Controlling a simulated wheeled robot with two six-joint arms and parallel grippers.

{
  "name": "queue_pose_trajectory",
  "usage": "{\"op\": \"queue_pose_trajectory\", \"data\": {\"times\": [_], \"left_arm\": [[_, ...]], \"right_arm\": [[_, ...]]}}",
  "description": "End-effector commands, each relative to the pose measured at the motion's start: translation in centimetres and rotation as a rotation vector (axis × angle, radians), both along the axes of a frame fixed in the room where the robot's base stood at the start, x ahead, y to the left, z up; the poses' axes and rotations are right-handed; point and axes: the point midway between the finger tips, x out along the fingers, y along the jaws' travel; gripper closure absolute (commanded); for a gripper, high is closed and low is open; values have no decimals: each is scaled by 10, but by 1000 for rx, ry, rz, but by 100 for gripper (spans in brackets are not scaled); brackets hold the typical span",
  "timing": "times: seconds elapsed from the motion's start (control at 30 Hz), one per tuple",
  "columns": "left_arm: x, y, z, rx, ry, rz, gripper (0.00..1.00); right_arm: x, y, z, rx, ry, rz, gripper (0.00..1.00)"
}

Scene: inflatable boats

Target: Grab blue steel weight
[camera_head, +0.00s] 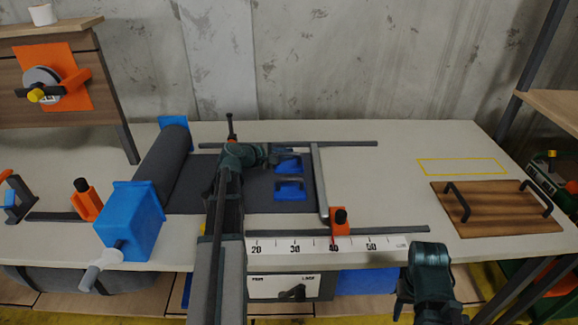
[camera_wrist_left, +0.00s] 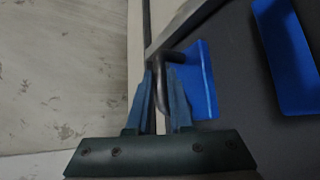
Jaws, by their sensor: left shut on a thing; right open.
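Two blue steel weights with dark handles lie on the dark grey fabric (camera_head: 250,197), beside a metal bar. My left gripper (camera_head: 272,156) is at the farther blue steel weight (camera_head: 290,166). In the left wrist view, my left gripper's fingers (camera_wrist_left: 162,88) are closed around the dark handle of that weight (camera_wrist_left: 204,88). The nearer blue weight (camera_head: 291,194) is apart from the gripper; it also shows in the left wrist view (camera_wrist_left: 290,65). My right gripper (camera_head: 405,303) is open and empty at the table's front edge, partly hidden by its own wrist.
The fabric comes off a roll (camera_head: 163,165) between blue end blocks on the left. A ruler strip (camera_head: 310,246) and an orange clamp (camera_head: 340,227) lie in front. A wooden board with handles (camera_head: 492,207) is at right. The table's middle right is clear.

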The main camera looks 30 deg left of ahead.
Motion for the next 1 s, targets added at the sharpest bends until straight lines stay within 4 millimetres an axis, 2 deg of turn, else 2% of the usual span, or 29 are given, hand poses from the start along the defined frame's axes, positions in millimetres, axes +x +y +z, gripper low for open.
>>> {"op": "queue_pose_trajectory", "data": {"times": [0.57,0.77,1.0], "left_arm": [[0,0,4,-1,-1,0,100],[0,0,17,-2,-2,1,100],[0,0,46,-3,-2,1,100]], "right_arm": [[0,0,4,0,0,0,50],[0,0,17,0,0,0,50],[0,0,45,0,0,0,50]]}}
